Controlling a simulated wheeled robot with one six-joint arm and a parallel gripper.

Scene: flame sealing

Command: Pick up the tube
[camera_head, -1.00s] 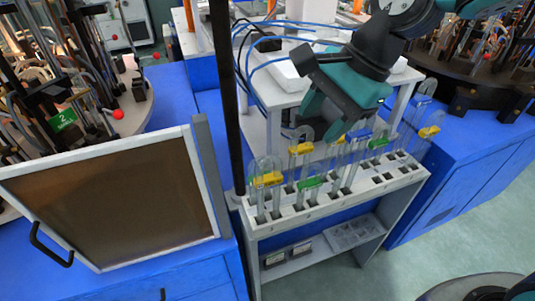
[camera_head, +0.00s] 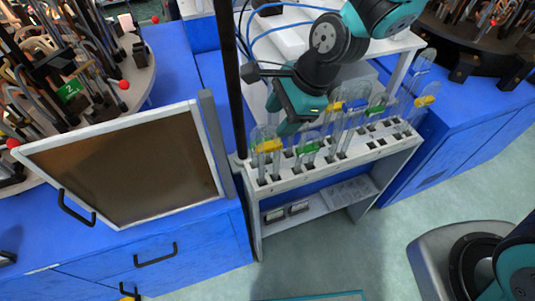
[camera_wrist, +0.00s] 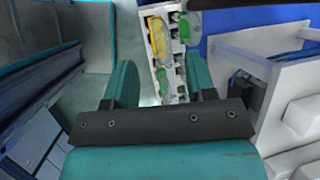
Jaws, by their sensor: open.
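Several clear U-shaped tubes with coloured labels stand upright in the white rack (camera_head: 284,181). At its left end are a yellow-labelled tube (camera_head: 268,146) and a green-labelled tube (camera_head: 309,148). Further right are another yellow-labelled tube (camera_head: 425,101) and a blue-labelled tube (camera_head: 422,72). My gripper (camera_head: 289,126) is open and empty, above and behind the rack's left part, partly hiding tubes there. Which tube is meant cannot be told.
A black vertical post (camera_head: 230,85) stands close to the rack's left end. A framed brown panel (camera_head: 120,170) leans beside it. A white table (camera_head: 400,45) with blue cables is behind.

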